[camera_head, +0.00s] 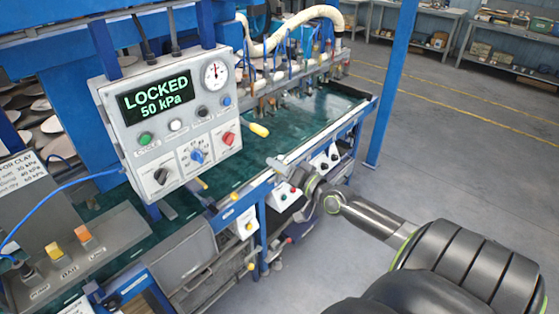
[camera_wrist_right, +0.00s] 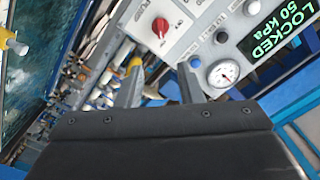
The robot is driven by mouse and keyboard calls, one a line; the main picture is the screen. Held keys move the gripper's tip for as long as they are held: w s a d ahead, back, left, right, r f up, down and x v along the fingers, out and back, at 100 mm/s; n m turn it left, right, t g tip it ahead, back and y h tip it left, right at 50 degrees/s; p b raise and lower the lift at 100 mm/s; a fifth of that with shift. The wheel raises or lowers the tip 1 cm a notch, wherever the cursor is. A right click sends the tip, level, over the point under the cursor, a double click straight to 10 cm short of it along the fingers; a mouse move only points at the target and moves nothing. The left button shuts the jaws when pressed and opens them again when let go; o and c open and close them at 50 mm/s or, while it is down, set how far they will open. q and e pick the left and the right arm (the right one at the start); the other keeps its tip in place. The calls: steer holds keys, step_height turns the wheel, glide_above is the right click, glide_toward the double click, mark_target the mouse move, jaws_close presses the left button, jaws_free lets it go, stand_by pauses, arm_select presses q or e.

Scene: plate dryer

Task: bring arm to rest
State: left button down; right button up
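My right arm comes in from the lower right in the head view. Its gripper (camera_head: 284,172) is in front of the machine, to the right of and below the control panel (camera_head: 180,150). In the right wrist view the two fingers of the gripper (camera_wrist_right: 160,72) stand apart with nothing held between them. The panel's display (camera_head: 157,100) reads "LOCKED 50 kPa". The red knob (camera_wrist_right: 160,27) and the gauge (camera_wrist_right: 223,73) show beyond the fingers in the wrist view. My left gripper is not in view.
A yellow-tipped lever (camera_head: 259,130) sticks out right of the panel, close to the gripper. The green machine bed (camera_head: 318,112) lies behind. A blue post (camera_head: 391,85) stands to the right. The grey floor (camera_head: 470,155) on the right is clear.

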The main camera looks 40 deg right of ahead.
steer(key=shift+f, duration=0.1)
steer(key=s+d+f+n+g+h+b, duration=0.1)
steer(key=s+f+g+b, duration=0.25)
steer(key=f, duration=0.95)
steer(key=s+d+f+g+h+b, duration=0.15)
steer(key=s+f, duration=0.35)
steer(key=f, duration=0.8)
steer(key=s+f+n+g+h+b, duration=0.1)
steer(key=s+f+g+h+b, duration=0.3)
steer(key=f, duration=1)
steer(key=s+a+f+n+g+y+b, duration=0.1)
steer(key=s+a+f+g, duration=0.15)
steer(key=s+f, duration=0.6)
steer(key=s+a+f+n+g+y+b, duration=0.15)
steer(key=s+a+f, duration=0.25)
steer(key=s+f, duration=0.5)
steer(key=s+a+f+n+g+y+b, duration=0.1)
steer(key=s+a+f+n+g+b, duration=0.2)
steer(key=s+a+f, duration=0.7)
steer(key=s, duration=0.4)
steer(key=shift+a+f+g, duration=0.3)
steer(key=shift+a+g, duration=0.1)
steer(key=shift+s, duration=0.1)
